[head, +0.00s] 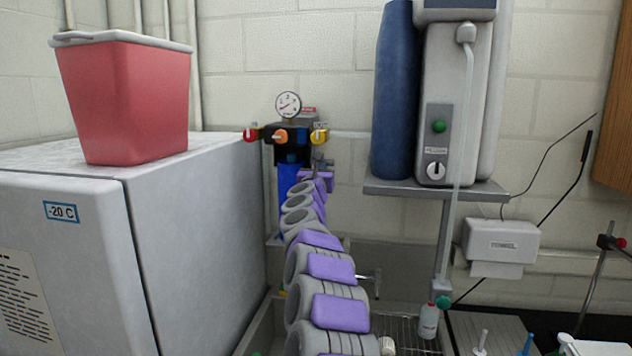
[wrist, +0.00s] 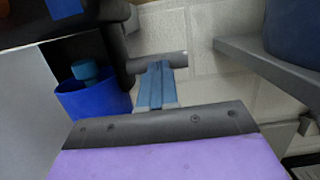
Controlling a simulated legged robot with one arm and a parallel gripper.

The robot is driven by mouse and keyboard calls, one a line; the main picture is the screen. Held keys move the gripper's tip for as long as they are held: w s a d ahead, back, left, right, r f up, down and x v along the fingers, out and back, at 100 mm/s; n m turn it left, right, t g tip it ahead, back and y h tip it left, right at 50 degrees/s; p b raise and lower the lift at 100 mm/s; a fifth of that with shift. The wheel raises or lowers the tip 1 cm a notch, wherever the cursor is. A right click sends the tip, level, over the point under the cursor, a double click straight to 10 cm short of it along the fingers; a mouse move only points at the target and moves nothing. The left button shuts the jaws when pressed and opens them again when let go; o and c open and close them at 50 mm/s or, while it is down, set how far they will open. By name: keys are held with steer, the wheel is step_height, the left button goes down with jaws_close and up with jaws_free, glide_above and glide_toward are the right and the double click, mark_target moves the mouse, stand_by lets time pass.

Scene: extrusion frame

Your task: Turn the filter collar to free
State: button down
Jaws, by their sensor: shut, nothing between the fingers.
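The filter unit (head: 290,132) is a dark head on the back wall with a round gauge (head: 289,105) on top. Its blue bowl (head: 289,178) hangs below and is partly hidden by my arm. In the wrist view the blue bowl (wrist: 88,100) is at the left, with a lighter blue piece (wrist: 86,70) at its top, under dark parts. I cannot clearly pick out the collar. My gripper (head: 318,160) is just right of the filter unit in the head view. In the wrist view my gripper (wrist: 157,64) has its blue fingers together and empty, beside the bowl, apparently apart from it.
A grey shelf (head: 436,190) with a dispenser and blue cylinder is to the right; its edge (wrist: 275,55) shows in the wrist view. A freezer (head: 200,220) with a red bin (head: 128,95) fills the left. A sink (head: 262,325) lies below my arm.

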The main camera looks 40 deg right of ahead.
steer(key=shift+w+d+f+n+t+y+p, duration=0.1)
steer(key=shift+w+d+n+t+y+p, duration=0.35)
steer(key=shift+d, duration=0.35)
steer(key=shift+w+d+r+n+t+y+p, duration=0.1)
steer(key=shift+w+d+n+t+y+p, duration=0.15)
steer(key=shift+d+n+t+y+p, duration=0.35)
steer(key=shift+w+d+f+n+t+y+p, duration=0.1)
steer(key=shift+w+d+n+t+y+p, duration=0.2)
steer(key=shift+d+t+y, duration=0.5)
steer(key=shift+a+g, duration=0.25)
steer(key=shift+a, duration=0.15)
steer(key=shift+d, duration=0.1)
